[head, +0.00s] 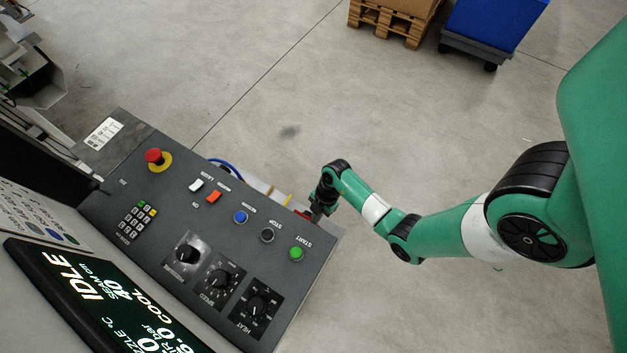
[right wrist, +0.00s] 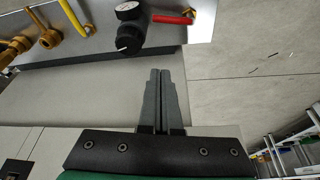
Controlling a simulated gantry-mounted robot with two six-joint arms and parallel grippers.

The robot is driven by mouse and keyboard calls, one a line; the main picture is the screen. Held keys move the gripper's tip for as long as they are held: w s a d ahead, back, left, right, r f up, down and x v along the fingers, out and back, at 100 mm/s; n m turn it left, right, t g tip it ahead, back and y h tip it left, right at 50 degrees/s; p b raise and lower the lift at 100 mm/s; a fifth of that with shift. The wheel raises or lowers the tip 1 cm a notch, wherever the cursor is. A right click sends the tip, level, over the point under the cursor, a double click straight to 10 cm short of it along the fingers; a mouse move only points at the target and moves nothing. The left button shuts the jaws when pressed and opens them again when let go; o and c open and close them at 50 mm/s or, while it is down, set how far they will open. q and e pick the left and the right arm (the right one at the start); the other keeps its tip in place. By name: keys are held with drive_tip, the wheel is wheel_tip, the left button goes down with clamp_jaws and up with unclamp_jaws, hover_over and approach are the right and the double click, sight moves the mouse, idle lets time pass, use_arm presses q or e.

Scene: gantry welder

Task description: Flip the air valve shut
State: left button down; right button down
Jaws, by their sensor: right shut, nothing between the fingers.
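A red lever handle (right wrist: 173,19) sits on the light panel at the top of the right wrist view, beside a black regulator (right wrist: 131,36) with a round gauge (right wrist: 127,8). I take this red lever for the air valve, but I see no label. My right gripper (right wrist: 160,75) is shut and empty, its fingertips below the lever and apart from it. In the head view my right gripper (head: 316,211) is at the console's right edge, where the panel is mostly hidden. My left gripper is not in view.
The control console (head: 215,215) with buttons and knobs fills the lower left of the head view. A pallet (head: 385,22) and a blue bin (head: 495,22) stand far off. Open floor lies between.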

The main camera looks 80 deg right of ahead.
drive_tip(key=b+x, duration=0.6)
drive_tip(key=x, duration=0.5)
drive_tip(key=shift+b, duration=0.4)
drive_tip(key=d, duration=0.1)
drive_tip(key=s+d, duration=0.1)
drive_tip(key=shift+s+d+r, duration=0.1)
drive_tip(key=shift+s+d, duration=0.15)
drive_tip(key=shift+d, duration=0.1)
drive_tip(key=shift+s+d+b, duration=0.25)
drive_tip(key=shift+d+b, duration=0.05)
drive_tip(key=shift+d, duration=0.15)
drive_tip(key=shift+r, duration=0.1)
